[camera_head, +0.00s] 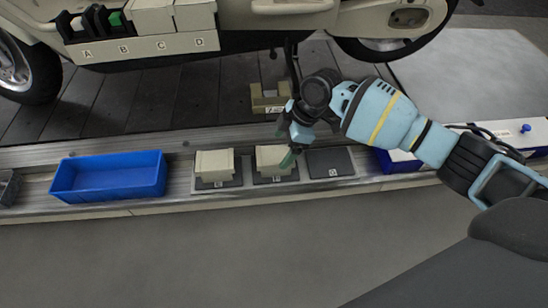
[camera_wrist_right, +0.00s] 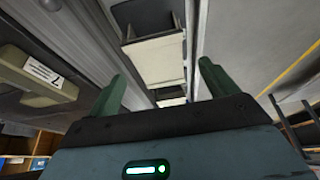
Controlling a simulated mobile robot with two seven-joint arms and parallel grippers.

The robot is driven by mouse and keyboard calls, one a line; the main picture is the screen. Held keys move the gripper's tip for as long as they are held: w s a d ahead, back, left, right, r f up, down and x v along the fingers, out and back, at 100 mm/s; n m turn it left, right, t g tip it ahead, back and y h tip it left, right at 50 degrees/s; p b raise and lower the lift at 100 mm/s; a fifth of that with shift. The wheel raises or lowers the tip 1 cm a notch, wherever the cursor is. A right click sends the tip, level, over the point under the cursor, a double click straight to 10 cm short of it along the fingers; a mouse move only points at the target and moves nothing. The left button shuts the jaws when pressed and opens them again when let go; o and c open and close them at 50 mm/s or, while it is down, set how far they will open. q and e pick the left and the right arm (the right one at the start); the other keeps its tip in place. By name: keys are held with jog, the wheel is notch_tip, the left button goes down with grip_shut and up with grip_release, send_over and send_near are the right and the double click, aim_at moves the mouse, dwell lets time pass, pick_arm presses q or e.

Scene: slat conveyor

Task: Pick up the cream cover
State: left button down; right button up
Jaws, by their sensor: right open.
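Two cream covers sit on dark pads on the conveyor's near edge in the head view: the left one (camera_head: 214,164) and the middle one (camera_head: 270,157). I cannot tell whether a finger touches the cover. My left gripper is not in view.
An empty dark pad (camera_head: 331,163) lies right of the middle cover. A blue tray (camera_head: 108,175) stands left and a blue box (camera_head: 397,161) right. A cream labelled block (camera_head: 270,98) is behind my gripper; a scooter with a lettered rack (camera_head: 146,46) stands at the back.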

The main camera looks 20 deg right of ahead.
aim_at(278, 154)
jog(key=shift+a+f, duration=0.15)
jog(key=shift+f, duration=0.35)
jog(key=shift+w, duration=0.1)
jog(key=shift+a+f, duration=0.15)
jog(key=shift+f, duration=0.15)
jog(key=b+x, duration=0.2)
jog(key=x, duration=0.1)
jog(key=shift+f, duration=0.25)
jog(key=shift+w+a+f+b, duration=0.15)
jog(key=shift+a+f+b, duration=0.1)
jog(key=shift+f+b, duration=0.2)
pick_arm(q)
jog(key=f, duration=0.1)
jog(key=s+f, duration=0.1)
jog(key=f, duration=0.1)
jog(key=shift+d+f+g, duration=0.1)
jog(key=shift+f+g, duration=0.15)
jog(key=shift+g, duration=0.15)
pick_arm(e)
jog(key=shift+r, duration=0.1)
jog(key=c, duration=1.1)
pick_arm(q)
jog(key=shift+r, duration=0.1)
